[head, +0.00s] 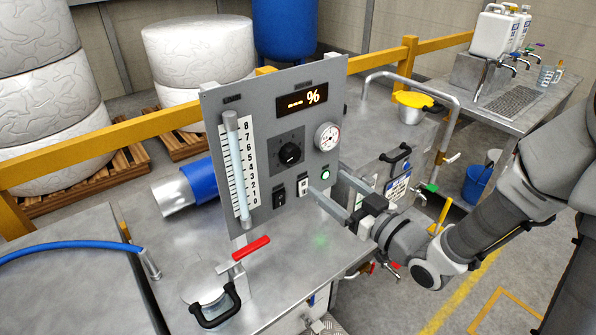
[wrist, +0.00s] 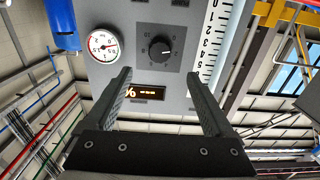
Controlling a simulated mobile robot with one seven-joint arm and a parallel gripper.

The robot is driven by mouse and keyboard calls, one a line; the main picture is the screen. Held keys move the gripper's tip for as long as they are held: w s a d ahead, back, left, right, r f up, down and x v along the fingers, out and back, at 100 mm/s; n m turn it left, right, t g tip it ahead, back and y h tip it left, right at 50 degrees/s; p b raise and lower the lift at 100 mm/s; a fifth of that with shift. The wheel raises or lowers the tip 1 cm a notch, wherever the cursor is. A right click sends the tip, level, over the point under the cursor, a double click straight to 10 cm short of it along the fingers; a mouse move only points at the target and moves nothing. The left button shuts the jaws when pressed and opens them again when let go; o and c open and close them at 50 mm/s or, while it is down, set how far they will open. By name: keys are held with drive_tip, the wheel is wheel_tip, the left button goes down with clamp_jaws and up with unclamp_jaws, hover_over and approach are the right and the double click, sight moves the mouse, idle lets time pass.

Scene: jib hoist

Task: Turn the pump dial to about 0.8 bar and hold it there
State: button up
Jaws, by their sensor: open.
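The pump dial, a black round knob (head: 290,153) on a dark square plate, sits mid-panel and is also seen, upside down, in the wrist view (wrist: 160,48). Its setting is too small to read surely. A round white pressure gauge (head: 327,137) with a red needle is right of it; it also shows in the wrist view (wrist: 103,45), its reading unclear. My gripper (head: 327,180) is open and empty in front of the panel, low and right of the knob. In the wrist view its fingers (wrist: 158,74) point toward the panel, apart from the knob.
The grey panel (head: 267,195) stands on a metal bench. It carries an orange-lit display (head: 303,99), a scaled tube (head: 240,170), a green-lit button (head: 325,175) and switches. A red-handled lever (head: 250,248) and a black handle (head: 216,306) lie in front. A bent metal pipe (head: 415,80) rises to the right.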

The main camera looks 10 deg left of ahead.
sight(294, 157)
drive_tip(key=x, duration=1.1)
drive_tip(key=shift+w+a+p, duration=0.25)
drive_tip(key=shift+p, duration=0.15)
drive_tip(key=shift+c, duration=0.3)
drive_tip(key=c, duration=1.3)
